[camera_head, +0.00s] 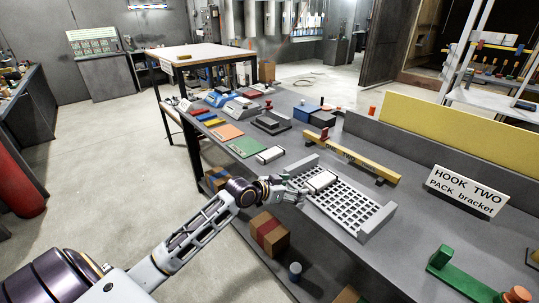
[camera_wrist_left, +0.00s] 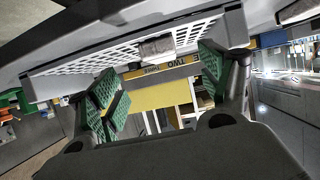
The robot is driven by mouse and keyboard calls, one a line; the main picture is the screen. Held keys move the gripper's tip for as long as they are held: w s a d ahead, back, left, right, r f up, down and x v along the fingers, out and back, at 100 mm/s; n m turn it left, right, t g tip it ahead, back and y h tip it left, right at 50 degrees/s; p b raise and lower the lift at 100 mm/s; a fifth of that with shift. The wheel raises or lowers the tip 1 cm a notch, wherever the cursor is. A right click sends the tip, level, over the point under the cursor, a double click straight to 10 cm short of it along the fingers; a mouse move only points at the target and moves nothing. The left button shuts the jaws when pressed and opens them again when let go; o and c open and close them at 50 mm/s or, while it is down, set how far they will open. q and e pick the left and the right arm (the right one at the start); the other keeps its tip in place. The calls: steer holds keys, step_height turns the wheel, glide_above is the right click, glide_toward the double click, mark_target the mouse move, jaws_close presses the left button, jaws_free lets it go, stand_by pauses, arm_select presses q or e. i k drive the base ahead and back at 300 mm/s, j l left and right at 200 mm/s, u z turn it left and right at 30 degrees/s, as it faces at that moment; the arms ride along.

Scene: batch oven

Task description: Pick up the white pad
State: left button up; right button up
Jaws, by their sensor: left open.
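A white pad (camera_head: 321,181) lies on the far left part of a white slotted rack (camera_head: 352,213) on the grey bench. My left gripper (camera_head: 303,190) is open and empty beside it, at the rack's left edge. In the left wrist view, which is upside down, the pad (camera_wrist_left: 156,47) shows beyond and between the green-faced fingers (camera_wrist_left: 162,75), apart from them. Another white pad (camera_head: 270,155) lies on the bench, left of the rack. My right gripper is not in view.
A yellow bar (camera_head: 360,163) stands on supports just behind the rack. A sign reading "HOOK TWO PACK bracket" (camera_head: 466,190) stands to the right. A green mat (camera_head: 246,146) and coloured items lie farther left. Brown boxes (camera_head: 268,232) sit below the bench.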

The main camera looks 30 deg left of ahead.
mark_target(268, 156)
steer(key=i+j, duration=0.1)
steer(key=j, duration=0.8)
steer(key=i+j, duration=0.15)
steer(key=j, duration=0.3)
